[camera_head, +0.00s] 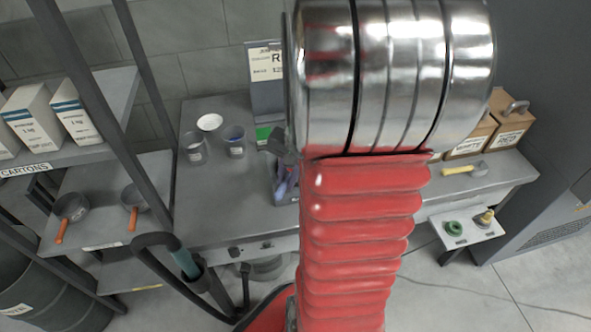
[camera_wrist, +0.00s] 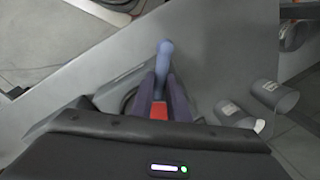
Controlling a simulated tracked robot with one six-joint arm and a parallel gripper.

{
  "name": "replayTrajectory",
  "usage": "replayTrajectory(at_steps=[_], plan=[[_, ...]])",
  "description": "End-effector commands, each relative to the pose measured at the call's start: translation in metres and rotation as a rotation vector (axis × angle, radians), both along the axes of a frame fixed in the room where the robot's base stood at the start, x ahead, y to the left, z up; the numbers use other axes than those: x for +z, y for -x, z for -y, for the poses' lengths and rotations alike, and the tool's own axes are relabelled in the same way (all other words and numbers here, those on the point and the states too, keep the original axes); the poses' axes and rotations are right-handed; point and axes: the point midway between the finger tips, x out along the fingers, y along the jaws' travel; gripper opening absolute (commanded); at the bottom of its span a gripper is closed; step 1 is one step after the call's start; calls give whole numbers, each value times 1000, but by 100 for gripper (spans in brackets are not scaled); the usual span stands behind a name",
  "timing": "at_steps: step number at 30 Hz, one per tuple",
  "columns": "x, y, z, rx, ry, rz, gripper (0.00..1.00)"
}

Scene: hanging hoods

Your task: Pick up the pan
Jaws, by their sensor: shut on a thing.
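Two dark pans with orange handles, a left pan (camera_head: 72,207) and a right pan (camera_head: 131,196), sit on the left shelf in the head view, apart from my gripper. In the wrist view my gripper (camera_wrist: 163,88) is shut on a slim blue-grey handle-like thing (camera_wrist: 165,55), low over the grey table (camera_wrist: 215,50). Red shows between the fingers. A dark curved rim shows beside the left finger. I cannot tell whether it belongs to the held thing. In the head view my arm hides much of the gripper (camera_head: 288,182).
Two grey cups (camera_head: 193,147) (camera_head: 234,141) and a white dish (camera_head: 209,122) stand on the table left of my gripper. A sign stand (camera_head: 266,97) is behind. Labelled boxes (camera_head: 470,139) and a yellow-handled tool (camera_head: 463,170) are at the right. Shelf posts stand at the left.

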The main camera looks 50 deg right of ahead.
Motion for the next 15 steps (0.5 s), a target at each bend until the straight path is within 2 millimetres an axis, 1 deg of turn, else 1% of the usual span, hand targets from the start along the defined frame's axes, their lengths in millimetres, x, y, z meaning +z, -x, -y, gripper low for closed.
replayTrajectory(at_steps=[1, 3, 15], plan=[[0, 0, 0, 0, 0, 0, 3], [0, 0, 0, 0, 0, 0, 0], [1, 0, 0, 0, 0, 0, 0]])
